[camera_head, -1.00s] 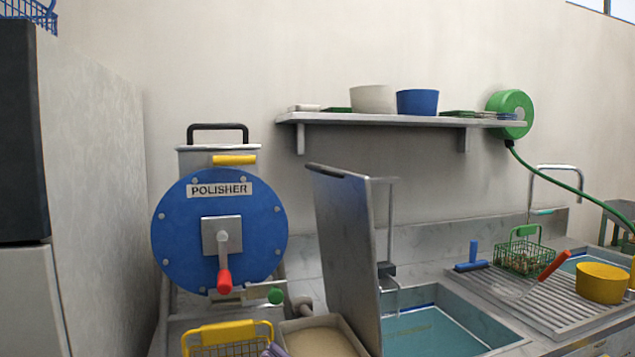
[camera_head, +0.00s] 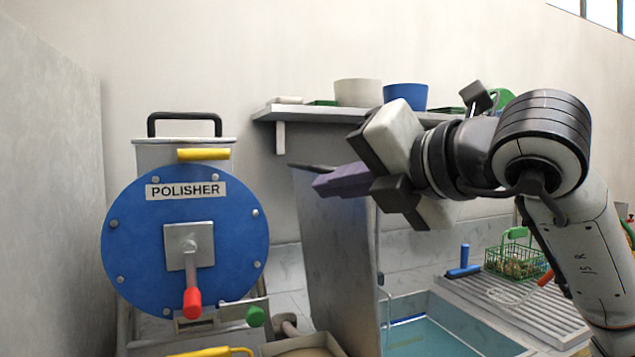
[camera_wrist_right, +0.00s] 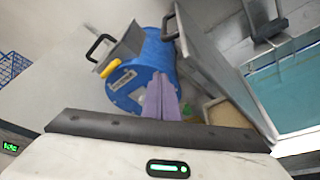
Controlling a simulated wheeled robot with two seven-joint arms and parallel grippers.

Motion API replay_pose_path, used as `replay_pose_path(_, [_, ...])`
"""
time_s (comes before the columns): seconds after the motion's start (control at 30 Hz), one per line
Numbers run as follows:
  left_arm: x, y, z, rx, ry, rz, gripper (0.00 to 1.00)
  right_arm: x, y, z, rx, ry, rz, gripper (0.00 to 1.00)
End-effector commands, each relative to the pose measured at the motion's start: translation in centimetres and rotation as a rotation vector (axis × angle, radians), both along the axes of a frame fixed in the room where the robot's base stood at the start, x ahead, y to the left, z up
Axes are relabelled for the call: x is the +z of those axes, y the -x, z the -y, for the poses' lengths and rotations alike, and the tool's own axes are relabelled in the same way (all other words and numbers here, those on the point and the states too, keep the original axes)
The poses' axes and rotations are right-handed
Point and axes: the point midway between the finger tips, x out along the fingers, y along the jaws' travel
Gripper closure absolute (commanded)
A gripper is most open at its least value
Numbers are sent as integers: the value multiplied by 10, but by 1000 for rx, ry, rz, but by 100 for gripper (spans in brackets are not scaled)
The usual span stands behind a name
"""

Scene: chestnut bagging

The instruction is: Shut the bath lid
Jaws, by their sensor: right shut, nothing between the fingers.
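The bath lid (camera_head: 330,255) is a grey metal panel standing upright at the left side of the water bath (camera_head: 445,325). Its dark-edged top is partly hidden behind my right gripper (camera_head: 320,187). In the right wrist view the lid (camera_wrist_right: 222,75) stands open beside the bath water (camera_wrist_right: 290,90). My right gripper, with purple fingers, is shut and empty. In the head view its fingertips overlap the upper part of the lid; I cannot tell whether they touch it. The fingers also show in the right wrist view (camera_wrist_right: 161,100). My left gripper is not in view.
The blue polisher (camera_head: 185,245) with a red-handled crank stands left of the lid. A wall shelf (camera_head: 290,112) holds bowls behind my right arm. A green basket (camera_head: 515,260) and a blue-handled tool (camera_head: 464,265) are right of the bath.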

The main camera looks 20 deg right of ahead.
Motion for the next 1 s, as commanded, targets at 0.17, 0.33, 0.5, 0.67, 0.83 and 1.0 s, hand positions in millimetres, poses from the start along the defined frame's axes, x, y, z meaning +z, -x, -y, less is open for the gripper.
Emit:
replay_pose_path(0.17, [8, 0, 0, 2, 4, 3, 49, -6, -27, -10, 4, -1, -7, 100])
replay_pose_path(0.33, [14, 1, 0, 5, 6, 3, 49, -14, -62, -21, 5, 1, -7, 100])
replay_pose_path(0.5, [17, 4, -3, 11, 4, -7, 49, -15, -90, -23, 0, 0, -1, 100])
replay_pose_path(0.67, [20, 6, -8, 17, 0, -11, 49, 0, -88, -5, 2, 2, -1, 100])
replay_pose_path(0.83, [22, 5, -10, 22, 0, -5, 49, 5, -88, 1, 6, 2, 0, 100])
replay_pose_path(1.0, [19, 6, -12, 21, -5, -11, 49, 5, -88, 2, 6, 2, 0, 100])
